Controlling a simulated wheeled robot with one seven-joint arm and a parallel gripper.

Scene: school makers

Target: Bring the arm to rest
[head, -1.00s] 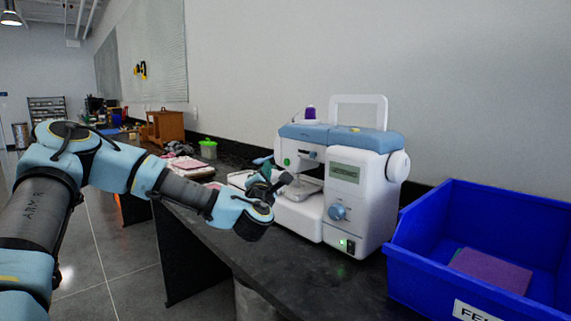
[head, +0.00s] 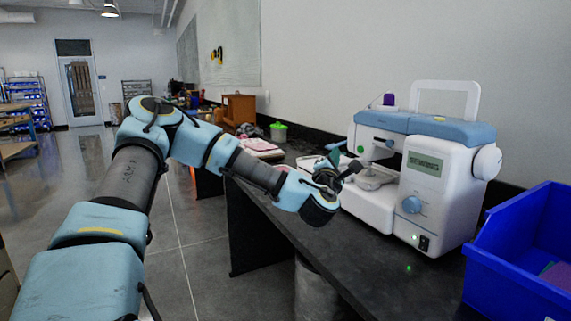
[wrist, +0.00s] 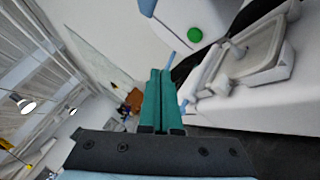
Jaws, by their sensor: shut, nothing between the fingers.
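My arm reaches from the lower left over the front edge of the dark worktop (head: 345,250). My gripper (head: 345,168) is at the left front of the white and blue sewing machine (head: 450,195), close to its needle area; I cannot tell from the head view whether it touches. In the wrist view my gripper (wrist: 159,85) has its two green fingers side by side, shut with nothing between them. The sewing machine also shows there (wrist: 270,95), to the right of the fingers and tilted.
A blue bin (head: 510,270) stands on the worktop at the right. Behind my gripper are a pink-topped stack (head: 258,145), a green-lidded jar (head: 278,132) and a wooden box (head: 238,108). A grey bin (head: 312,290) is under the worktop. The floor at the left is open.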

